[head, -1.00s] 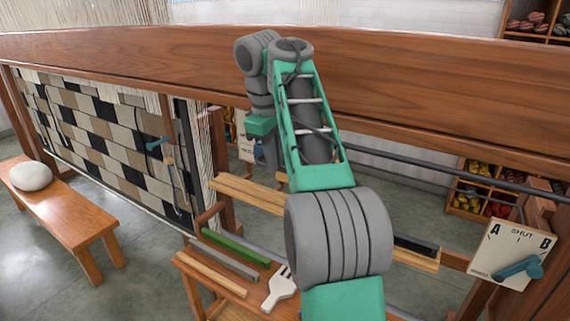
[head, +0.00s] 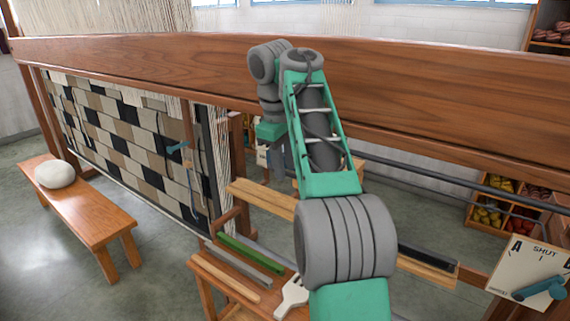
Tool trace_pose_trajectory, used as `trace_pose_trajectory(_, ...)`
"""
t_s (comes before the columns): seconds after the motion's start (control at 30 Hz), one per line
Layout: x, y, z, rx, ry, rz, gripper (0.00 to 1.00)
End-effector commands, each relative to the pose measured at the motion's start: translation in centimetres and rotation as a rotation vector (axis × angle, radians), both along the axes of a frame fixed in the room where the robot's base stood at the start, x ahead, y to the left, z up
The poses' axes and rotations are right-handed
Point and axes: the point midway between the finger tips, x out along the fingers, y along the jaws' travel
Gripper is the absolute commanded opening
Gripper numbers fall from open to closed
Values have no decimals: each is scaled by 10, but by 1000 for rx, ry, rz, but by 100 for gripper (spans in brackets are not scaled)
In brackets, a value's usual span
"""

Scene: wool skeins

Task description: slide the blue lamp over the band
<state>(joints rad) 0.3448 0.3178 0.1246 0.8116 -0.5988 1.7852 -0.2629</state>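I cannot make out anything that is clearly a blue lamp or a band. A small blue piece (head: 178,147) sits on the upright at the right side of the woven cloth. A blue lever (head: 540,288) is on a pale panel (head: 519,266) marked A, B and SHUT at the lower right. My gripper (head: 278,155) hangs beyond the wooden beam's front, at the far end of my green and grey arm. It is small and partly hidden, so its opening does not show. I see nothing clearly held.
A long wooden beam (head: 430,85) crosses the view behind my arm. The checked cloth (head: 130,140) hangs at left. A bench (head: 85,205) bears a pale round thing (head: 54,174). A white comb-like tool (head: 291,297) lies on a low wooden stand. Yarn shelves (head: 490,215) stand right.

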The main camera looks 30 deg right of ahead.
Motion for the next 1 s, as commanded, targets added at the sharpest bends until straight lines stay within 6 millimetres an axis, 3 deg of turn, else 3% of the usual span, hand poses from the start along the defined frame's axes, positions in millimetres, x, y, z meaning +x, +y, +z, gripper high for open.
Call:
trace_pose_trajectory(0.17, 0, 1, 4, 0, 0, 1, 33)
trace_pose_trajectory(0.5, -4, 11, 68, 0, -1, 1, 33)
trace_pose_trajectory(0.6, -6, 12, 76, 0, 0, 2, 33)
trace_pose_trajectory(1.0, -7, 13, 77, 0, 0, 0, 33)
